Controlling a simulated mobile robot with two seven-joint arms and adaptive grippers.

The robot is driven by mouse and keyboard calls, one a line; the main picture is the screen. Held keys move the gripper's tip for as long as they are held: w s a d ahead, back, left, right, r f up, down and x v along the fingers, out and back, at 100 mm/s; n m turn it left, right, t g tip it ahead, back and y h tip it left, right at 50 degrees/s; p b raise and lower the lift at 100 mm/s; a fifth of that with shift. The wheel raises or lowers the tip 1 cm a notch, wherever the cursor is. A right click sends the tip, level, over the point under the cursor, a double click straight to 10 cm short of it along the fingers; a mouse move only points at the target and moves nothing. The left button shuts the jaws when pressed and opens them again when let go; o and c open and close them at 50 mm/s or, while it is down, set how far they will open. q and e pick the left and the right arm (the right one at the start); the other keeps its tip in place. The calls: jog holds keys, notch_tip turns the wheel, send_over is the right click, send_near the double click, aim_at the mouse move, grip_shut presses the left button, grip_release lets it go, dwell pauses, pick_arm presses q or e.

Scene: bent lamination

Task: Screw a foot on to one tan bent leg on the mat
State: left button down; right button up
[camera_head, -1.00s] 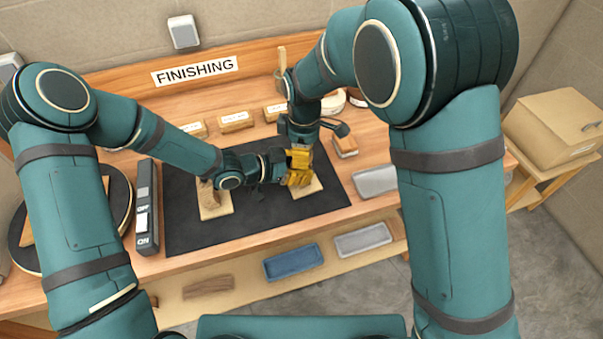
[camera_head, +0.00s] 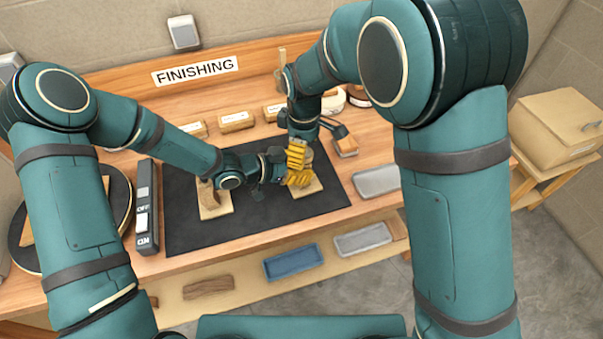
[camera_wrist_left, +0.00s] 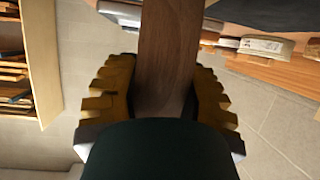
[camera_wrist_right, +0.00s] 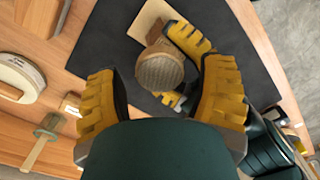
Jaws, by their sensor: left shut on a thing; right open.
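My left gripper (camera_head: 299,181) is over the right tan board on the dark mat (camera_head: 250,222). In the left wrist view it is shut on a brown wooden leg (camera_wrist_left: 166,60). My right gripper (camera_head: 297,153) is just above and behind the left one. In the right wrist view its yellow fingers (camera_wrist_right: 165,105) are open, one on each side of a round, tan-brown foot-like piece (camera_wrist_right: 160,68) with a textured face. I see no finger pressed on that piece. Whether it is joined to the leg is hidden. A brown bent piece (camera_head: 208,197) lies on the left tan board (camera_head: 216,212).
Small labelled blocks (camera_head: 236,121) line the back of the bench under the FINISHING sign. A blue tray (camera_head: 293,262) is on the lower shelf. The mat's front is clear.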

jog(key=shift+r, duration=1.8)
jog(key=shift+o, duration=0.3)
jog(key=shift+r+n, duration=1.7)
jog(key=shift+f, duration=4)
